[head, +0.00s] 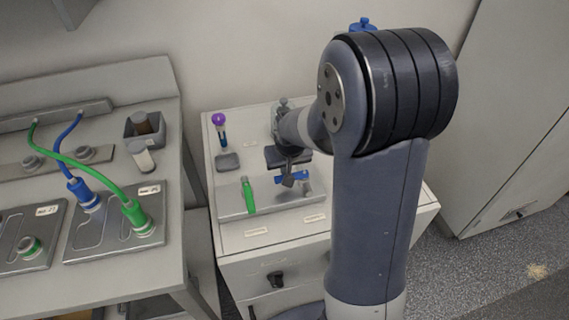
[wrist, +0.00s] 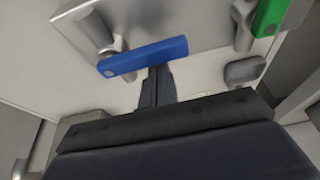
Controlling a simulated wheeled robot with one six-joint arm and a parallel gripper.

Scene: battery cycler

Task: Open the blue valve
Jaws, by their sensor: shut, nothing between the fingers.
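The blue valve handle (head: 293,177) is a flat bar lying crosswise over the panel on top of the grey cabinet. In the wrist view, the blue handle (wrist: 143,58) runs slightly slanted across a metal stem. My gripper (head: 288,181) is shut and empty, right at the handle and partly covering it in the head view. In the wrist view, my gripper's fingertips (wrist: 157,72) are together at the handle's near long edge, right of the stem. I cannot tell whether they touch it.
A green valve handle (head: 248,195) stands left of the blue one, turned roughly front to back. A purple-topped tube (head: 220,128) and a small grey block (head: 228,162) are behind it. A bench (head: 110,271) with blue and green cables is at the left.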

